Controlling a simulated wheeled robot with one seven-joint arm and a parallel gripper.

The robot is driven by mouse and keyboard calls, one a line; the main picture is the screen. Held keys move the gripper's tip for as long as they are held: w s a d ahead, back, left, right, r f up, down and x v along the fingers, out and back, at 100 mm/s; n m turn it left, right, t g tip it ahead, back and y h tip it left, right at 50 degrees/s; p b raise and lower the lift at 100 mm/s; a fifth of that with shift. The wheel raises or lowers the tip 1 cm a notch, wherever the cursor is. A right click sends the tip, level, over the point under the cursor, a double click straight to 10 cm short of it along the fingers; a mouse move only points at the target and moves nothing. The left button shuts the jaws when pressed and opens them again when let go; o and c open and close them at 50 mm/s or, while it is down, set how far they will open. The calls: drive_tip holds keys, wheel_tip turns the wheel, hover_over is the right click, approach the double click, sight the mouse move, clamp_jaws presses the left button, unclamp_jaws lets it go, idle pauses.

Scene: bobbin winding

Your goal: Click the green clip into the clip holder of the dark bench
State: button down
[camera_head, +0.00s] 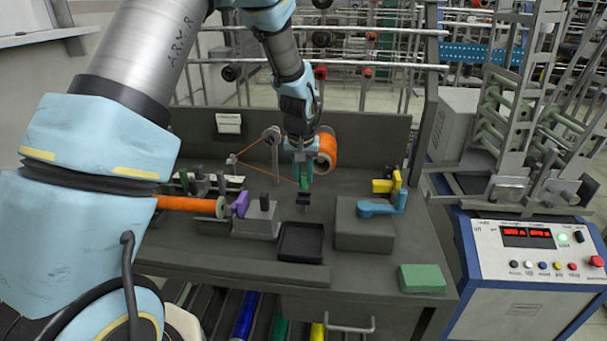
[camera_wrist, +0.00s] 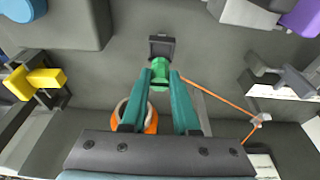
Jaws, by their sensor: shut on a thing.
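The green clip (camera_head: 305,184) is between the fingertips of my gripper (camera_head: 303,172), over the middle of the dark bench (camera_head: 365,265). In the wrist view my teal fingers (camera_wrist: 160,82) are shut on the green clip (camera_wrist: 160,68). The clip holder (camera_head: 303,199), a small dark block, stands just below the clip in the head view. In the wrist view the holder (camera_wrist: 161,46) is directly ahead of the clip's tip. The clip looks very close to the holder; I cannot tell whether they touch. The fingers hide part of the clip.
An orange thread (camera_wrist: 220,97) runs from a guide (camera_wrist: 260,120) to near the clip. An orange spool (camera_head: 327,150) stands behind my gripper. A purple part (camera_head: 240,205) is left; blue (camera_head: 378,208) and yellow (camera_head: 385,184) parts are right. A black tray (camera_head: 300,242) lies in front.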

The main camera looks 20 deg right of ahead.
sight(303, 182)
drive_tip(key=shift+f, duration=0.2)
drive_tip(key=shift+s+a+b+x, duration=0.1)
drive_tip(key=shift+s+b+x, duration=0.1)
drive_tip(key=shift+b+x, duration=0.6)
drive_tip(key=shift+s+a+b+x, duration=0.15)
drive_tip(key=shift+b+x, duration=0.4)
drive_tip(key=shift+x, duration=0.4)
drive_tip(key=shift+f, duration=0.1)
drive_tip(key=c, duration=0.6)
unclamp_jaws()
